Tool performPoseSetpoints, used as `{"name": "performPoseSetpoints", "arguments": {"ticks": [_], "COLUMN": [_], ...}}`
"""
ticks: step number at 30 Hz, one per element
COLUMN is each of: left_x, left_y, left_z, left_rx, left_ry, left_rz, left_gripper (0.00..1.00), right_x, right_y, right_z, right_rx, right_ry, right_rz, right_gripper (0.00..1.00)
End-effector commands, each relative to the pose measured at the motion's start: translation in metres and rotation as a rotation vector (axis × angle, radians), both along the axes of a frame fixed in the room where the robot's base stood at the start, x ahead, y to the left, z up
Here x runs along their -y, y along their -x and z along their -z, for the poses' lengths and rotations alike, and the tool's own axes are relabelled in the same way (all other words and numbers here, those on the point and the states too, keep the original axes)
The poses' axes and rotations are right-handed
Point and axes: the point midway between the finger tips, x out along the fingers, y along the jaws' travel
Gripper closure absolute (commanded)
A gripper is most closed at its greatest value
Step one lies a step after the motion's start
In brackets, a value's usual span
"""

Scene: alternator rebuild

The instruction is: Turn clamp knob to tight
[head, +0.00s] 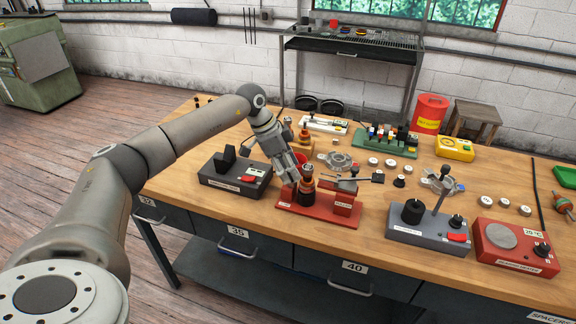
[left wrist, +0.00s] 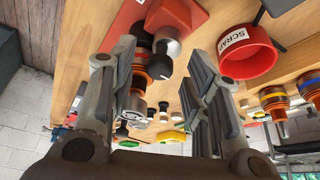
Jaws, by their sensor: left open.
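My left gripper (head: 290,174) is open, low over the bench beside a red fixture (head: 318,213). A stack with a dark top and copper-coloured rings (head: 308,185) stands on this fixture, just right of the fingers. In the left wrist view, a round black knob (left wrist: 160,67) shows between the spread fingers, apparently not gripped. No readable label says which knob is the clamp knob. A grey fixture (head: 428,233) to the right carries a black cylinder, a lever and a small black knob (head: 457,221). My right gripper is out of view.
A red scrap cup (left wrist: 248,52) sits close to the gripper. A dark grey fixture (head: 232,182) stands left of it. A lever with a black end (head: 377,177) juts right from the red fixture. Several small parts and a red heater-like box (head: 513,252) occupy the right side.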

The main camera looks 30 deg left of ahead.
Motion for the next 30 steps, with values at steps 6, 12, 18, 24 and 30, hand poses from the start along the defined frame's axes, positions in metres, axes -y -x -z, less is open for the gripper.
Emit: {"name": "performPoseSetpoints", "arguments": {"ticks": [6,12,18,24,30], "left_x": [0.0001,0.0,-0.0001,-0.0002,-0.0005], "left_y": [-0.0001,0.0,-0.0001,-0.0005,-0.0013], "left_z": [0.0009,0.0006,0.0004,-0.0003,-0.0015], "left_rx": [0.0,0.0,0.0,0.0,0.0], "left_ry": [0.0,0.0,0.0,0.0,0.001], "left_rz": [0.0,0.0,0.0,0.015,0.092], "left_gripper": [0.56,0.79,1.0,1.0,1.0], "right_x": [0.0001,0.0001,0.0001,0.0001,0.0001], "right_y": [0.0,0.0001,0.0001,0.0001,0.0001], "right_z": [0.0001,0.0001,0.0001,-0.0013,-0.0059], "right_rx": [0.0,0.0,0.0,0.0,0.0], "right_ry": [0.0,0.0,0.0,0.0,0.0], "right_rz": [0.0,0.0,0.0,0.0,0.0], "right_gripper": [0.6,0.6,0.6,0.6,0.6]}}
